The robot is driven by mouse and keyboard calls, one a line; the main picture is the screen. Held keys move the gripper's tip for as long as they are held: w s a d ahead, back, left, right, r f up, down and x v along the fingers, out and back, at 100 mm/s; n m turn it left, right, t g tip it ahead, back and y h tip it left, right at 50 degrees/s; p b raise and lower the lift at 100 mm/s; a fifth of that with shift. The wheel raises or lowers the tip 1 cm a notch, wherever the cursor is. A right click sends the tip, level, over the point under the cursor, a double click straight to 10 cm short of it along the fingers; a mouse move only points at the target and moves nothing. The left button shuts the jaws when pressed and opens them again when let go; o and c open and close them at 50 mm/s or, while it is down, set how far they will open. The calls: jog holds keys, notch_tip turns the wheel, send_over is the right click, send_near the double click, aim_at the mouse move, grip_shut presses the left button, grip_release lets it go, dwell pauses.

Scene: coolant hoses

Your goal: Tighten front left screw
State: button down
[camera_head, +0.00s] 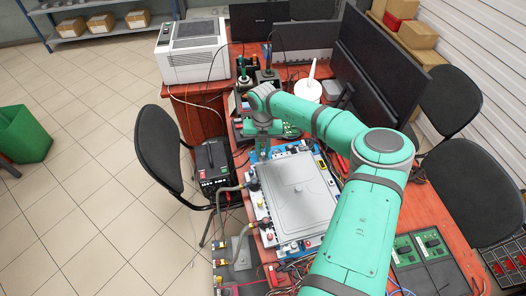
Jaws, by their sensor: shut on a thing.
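A grey, flat-lidded battery-like unit (300,195) lies on a blue base on the red-brown table. Small fittings line its left and front edges. Two grey hoses join its left side: an upper hose (227,189) and a lower hose (240,243). The front left screw is too small to pick out. My gripper (262,152) points down at the unit's far left corner, below my teal wrist. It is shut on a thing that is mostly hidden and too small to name. I cannot tell whether it touches the unit.
A black power box (213,166) stands left of the table, near a black chair (160,148). A white printer (192,50), a large monitor (376,65) and a white container (308,90) are behind. Green circuit boards (430,243) lie at the right. Open tiled floor is at left.

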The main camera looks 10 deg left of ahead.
aim_at(263, 154)
jog(key=c, duration=1.7)
grip_release()
notch_tip(263, 154, up, 11)
jog(key=shift+f, duration=0.1)
